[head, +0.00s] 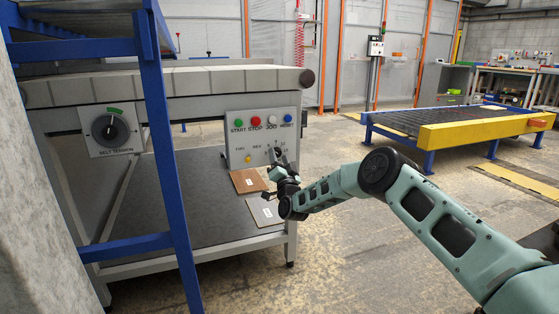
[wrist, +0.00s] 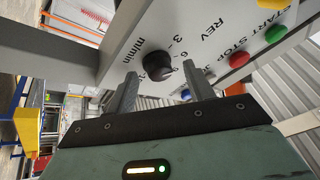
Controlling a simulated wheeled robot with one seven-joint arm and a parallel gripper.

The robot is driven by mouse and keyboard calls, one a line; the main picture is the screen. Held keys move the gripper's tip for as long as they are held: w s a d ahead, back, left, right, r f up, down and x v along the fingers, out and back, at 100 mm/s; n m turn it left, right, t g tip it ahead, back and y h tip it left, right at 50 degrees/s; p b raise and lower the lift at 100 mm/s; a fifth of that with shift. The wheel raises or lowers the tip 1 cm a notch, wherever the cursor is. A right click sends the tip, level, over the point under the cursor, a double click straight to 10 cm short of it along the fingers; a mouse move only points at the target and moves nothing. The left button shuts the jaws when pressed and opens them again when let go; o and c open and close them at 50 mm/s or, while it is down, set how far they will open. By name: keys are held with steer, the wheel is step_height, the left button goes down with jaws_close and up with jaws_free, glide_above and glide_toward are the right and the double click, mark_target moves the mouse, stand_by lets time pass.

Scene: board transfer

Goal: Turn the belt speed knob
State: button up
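The belt speed knob (wrist: 157,66) is black with a dark pointed end, on a white control panel (head: 240,142) with printed numbers and "m/min" around it. My gripper (wrist: 160,72) is open. In the wrist view its two fingers point at the panel, one on each side of the knob, with gaps beside it. I cannot tell how far the fingertips reach along the knob.
Green (head: 239,122), red (head: 255,121), white and blue buttons line the panel top; a yellow one (head: 248,159) sits lower. A larger belt tension dial (head: 110,130) is at left. A blue post (head: 164,130) stands between. Two boards (head: 247,181) lie below the panel.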

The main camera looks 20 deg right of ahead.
steer(key=p+v, duration=0.5)
steer(key=v, duration=1.2)
steer(key=shift+s, duration=0.2)
steer(key=shift+a, duration=0.1)
